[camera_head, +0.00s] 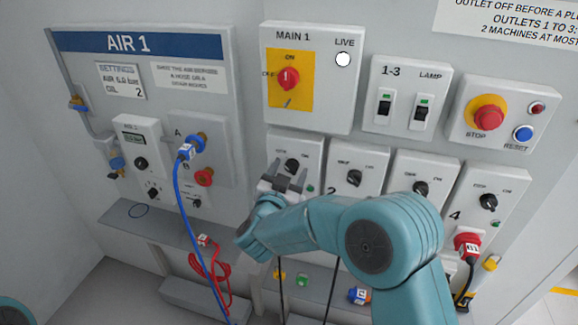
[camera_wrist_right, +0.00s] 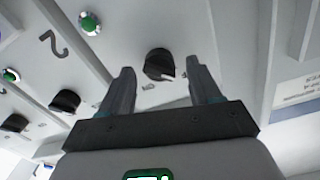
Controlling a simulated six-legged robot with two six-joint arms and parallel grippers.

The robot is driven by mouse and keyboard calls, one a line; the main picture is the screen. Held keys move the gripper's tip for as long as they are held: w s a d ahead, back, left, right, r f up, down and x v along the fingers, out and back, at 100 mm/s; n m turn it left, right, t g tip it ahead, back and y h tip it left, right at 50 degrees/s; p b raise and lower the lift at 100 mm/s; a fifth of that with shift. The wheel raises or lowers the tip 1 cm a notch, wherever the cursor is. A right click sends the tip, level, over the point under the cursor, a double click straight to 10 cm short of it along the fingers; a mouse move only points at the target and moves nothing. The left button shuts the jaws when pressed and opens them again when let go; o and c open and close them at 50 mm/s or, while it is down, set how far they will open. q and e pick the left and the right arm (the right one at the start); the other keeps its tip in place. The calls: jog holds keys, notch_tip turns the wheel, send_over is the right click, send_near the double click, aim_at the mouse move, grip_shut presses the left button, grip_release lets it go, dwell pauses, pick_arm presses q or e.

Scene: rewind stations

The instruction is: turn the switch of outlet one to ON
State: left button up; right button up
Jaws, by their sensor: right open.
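The outlet one panel (camera_head: 310,148) is a white box below the MAIN 1 box. Its black rotary switch (camera_head: 291,165) shows just above my right gripper (camera_head: 290,180). In the right wrist view the black knob (camera_wrist_right: 158,64) with a pale pointer mark sits between the two open fingers of my right gripper (camera_wrist_right: 160,72). I see no clear contact. My right arm covers the lower part of the outlet one panel. The small print around the switch is too blurred to read surely. My left gripper is not in view.
The outlet two knob (camera_head: 354,177) and outlet three knob (camera_head: 420,188) are close to the right. The red MAIN 1 switch (camera_head: 289,79) is above. A blue hose (camera_head: 181,215) hangs at the left. A red plug (camera_head: 467,245) sits in outlet four.

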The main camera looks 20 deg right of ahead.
jog(key=shift+w+d, duration=0.3)
jog(key=c, duration=1)
jog(key=shift+f+b, duration=0.15)
jog(key=shift+b, duration=0.4)
jog(key=m+b, duration=0.4)
jog(key=b, duration=0.2)
jog(key=m+b, duration=0.5)
jog(key=b, duration=0.1)
jog(key=m+b, duration=0.5)
jog(key=b, duration=0.1)
jog(key=shift+f, duration=0.25)
jog(key=shift+m+b, duration=1.75)
jog(key=shift+m, duration=0.25)
jog(key=shift+r, duration=0.1)
